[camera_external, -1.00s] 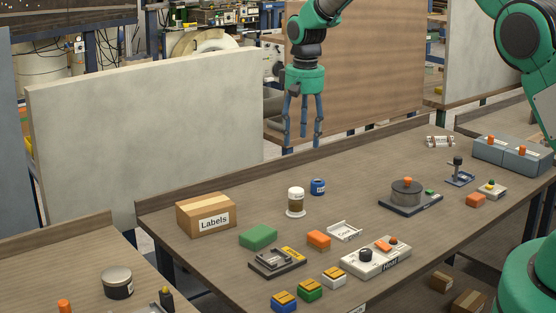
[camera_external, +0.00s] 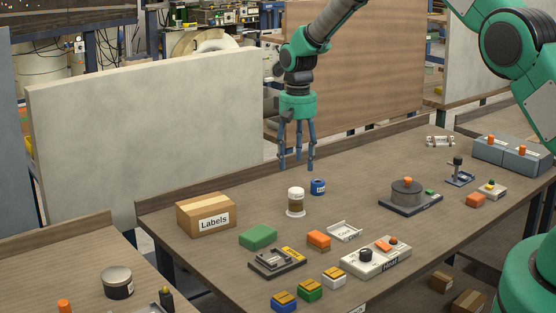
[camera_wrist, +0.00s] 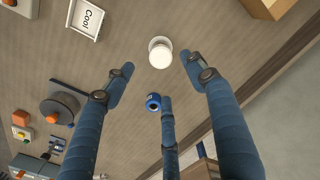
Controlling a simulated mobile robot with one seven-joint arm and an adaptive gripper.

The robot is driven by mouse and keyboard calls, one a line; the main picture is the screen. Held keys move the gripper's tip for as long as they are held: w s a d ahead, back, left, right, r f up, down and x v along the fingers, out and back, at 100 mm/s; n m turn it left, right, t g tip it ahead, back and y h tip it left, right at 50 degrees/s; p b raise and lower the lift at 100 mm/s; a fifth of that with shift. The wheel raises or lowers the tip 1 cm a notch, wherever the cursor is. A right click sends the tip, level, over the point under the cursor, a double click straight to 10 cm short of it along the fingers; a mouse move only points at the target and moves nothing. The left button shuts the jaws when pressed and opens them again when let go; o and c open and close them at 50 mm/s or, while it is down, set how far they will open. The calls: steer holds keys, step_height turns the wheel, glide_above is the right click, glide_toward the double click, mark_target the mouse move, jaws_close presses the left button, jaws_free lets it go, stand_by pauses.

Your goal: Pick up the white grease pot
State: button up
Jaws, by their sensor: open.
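The white grease pot (camera_external: 296,201) stands upright on the bench, with a white lid and a brown band around its middle. In the wrist view its round white lid (camera_wrist: 160,52) shows from above, a little ahead of the open fingers. My gripper (camera_external: 298,164) hangs above the bench, pointing down, open and empty. It is above and behind the pot, apart from it. In the wrist view my gripper (camera_wrist: 160,85) has its fingers spread wide.
A small blue pot (camera_external: 318,187) stands close behind and right of the white pot. A Labels box (camera_external: 206,214) is to the left. A green block (camera_external: 258,237), an orange block (camera_external: 318,240) and a Cool tray (camera_external: 345,232) lie in front. Bare bench lies right of the blue pot.

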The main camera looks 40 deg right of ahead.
mark_target(296, 200)
step_height(296, 200, down, 8)
steer(key=shift+r, duration=0.1)
stand_by(0.6)
steer(key=shift+f, duration=2.6)
steer(key=c, duration=1.3)
